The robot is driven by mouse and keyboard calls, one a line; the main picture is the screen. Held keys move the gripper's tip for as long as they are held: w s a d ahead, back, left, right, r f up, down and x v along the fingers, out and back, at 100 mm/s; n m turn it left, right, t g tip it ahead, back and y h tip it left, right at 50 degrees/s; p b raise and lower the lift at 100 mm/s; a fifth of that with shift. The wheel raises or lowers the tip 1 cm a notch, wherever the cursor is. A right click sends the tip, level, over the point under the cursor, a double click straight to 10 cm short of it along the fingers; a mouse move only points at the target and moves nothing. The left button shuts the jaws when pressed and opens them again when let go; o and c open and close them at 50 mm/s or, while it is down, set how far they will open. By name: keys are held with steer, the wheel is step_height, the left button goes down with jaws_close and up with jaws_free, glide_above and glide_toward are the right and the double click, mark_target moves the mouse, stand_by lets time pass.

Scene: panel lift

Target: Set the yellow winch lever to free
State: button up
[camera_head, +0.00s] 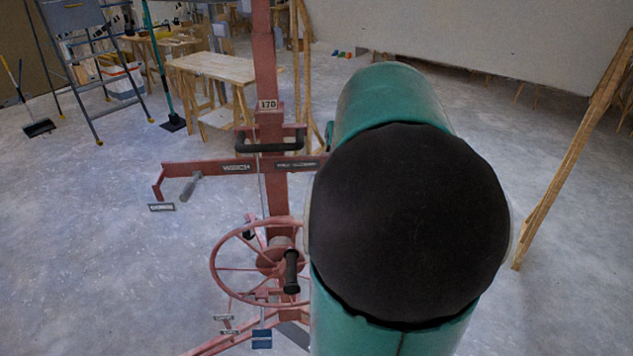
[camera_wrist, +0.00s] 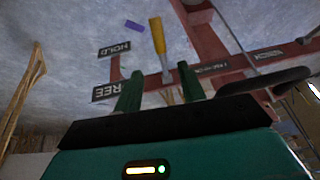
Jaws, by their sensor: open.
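The yellow winch lever (camera_wrist: 158,36) shows in the wrist view, its handle pointing to the top of the picture. Its lower end runs down between my fingertips. My gripper (camera_wrist: 160,78) is open, with one green finger on each side of that lower end; I cannot tell whether either touches it. A HOLD label (camera_wrist: 114,49) is left of the lever's handle, and a FREE label (camera_wrist: 107,92) is lower, by my left finger. The handle is nearer the height of HOLD. In the head view my arm hides the lever and the gripper.
The red lift mast (camera_head: 265,70) stands in front of me, with a spoked winch wheel (camera_head: 217,262) and a crossbar (camera_head: 205,168). A wooden table (camera_head: 215,66) and a ladder (camera_head: 75,75) stand at the back left. A leaning timber frame (camera_head: 565,165) is at the right.

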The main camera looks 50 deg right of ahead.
steer(key=x, duration=1.3)
steer(key=shift+w+d, duration=0.1)
steer(key=shift+d, duration=0.05)
steer(key=shift+w+f, duration=0.2)
jaws_close()
